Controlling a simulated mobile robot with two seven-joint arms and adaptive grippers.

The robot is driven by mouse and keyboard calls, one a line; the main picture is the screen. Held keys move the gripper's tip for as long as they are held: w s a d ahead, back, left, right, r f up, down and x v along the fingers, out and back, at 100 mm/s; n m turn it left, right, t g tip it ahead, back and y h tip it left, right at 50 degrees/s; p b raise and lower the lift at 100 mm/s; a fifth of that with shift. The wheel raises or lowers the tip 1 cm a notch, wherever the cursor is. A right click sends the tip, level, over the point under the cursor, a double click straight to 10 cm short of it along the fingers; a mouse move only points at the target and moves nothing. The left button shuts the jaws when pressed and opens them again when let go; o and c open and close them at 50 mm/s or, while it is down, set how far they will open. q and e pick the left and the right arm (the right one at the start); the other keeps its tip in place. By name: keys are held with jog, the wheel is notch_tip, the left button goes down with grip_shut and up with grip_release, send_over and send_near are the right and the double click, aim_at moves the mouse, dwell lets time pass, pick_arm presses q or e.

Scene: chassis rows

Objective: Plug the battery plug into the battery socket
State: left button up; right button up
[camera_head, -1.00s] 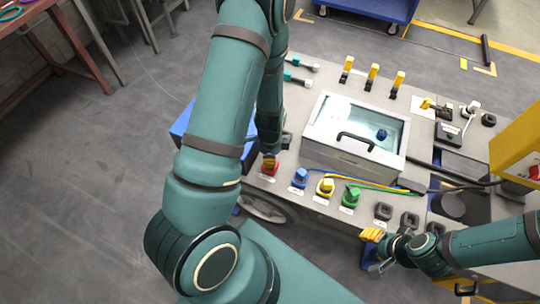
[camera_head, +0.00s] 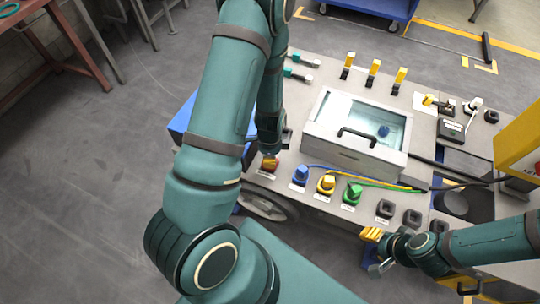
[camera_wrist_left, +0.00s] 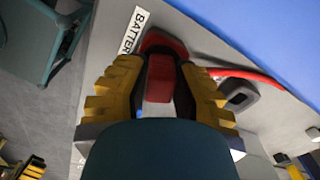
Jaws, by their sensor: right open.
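The red battery plug (camera_wrist_left: 160,78) sits between the yellow fingers of my left gripper (camera_wrist_left: 160,85) in the left wrist view. The fingers are closed on its sides. The plug is at a red socket piece (camera_wrist_left: 163,45) beside a label starting "BATTER"; I cannot tell how deep it sits. In the head view the red part (camera_head: 269,168) shows under my left gripper (camera_head: 270,158) at the panel's near-left corner, mostly hidden by it. A red cable (camera_wrist_left: 250,76) runs right from there. My right gripper (camera_head: 373,249) is open and empty at the panel's front edge.
Blue (camera_head: 300,175), yellow (camera_head: 326,184) and green (camera_head: 352,192) plugs stand along the front row, followed by several dark sockets (camera_head: 385,208). A clear-lidded box (camera_head: 355,150) stands behind them. A yellow cabinet (camera_head: 520,130) is at the right.

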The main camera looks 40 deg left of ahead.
pick_arm(q)
jog(key=shift+o, duration=1.3)
jog(key=shift+r, duration=0.15)
notch_tip(320, 180, up, 12)
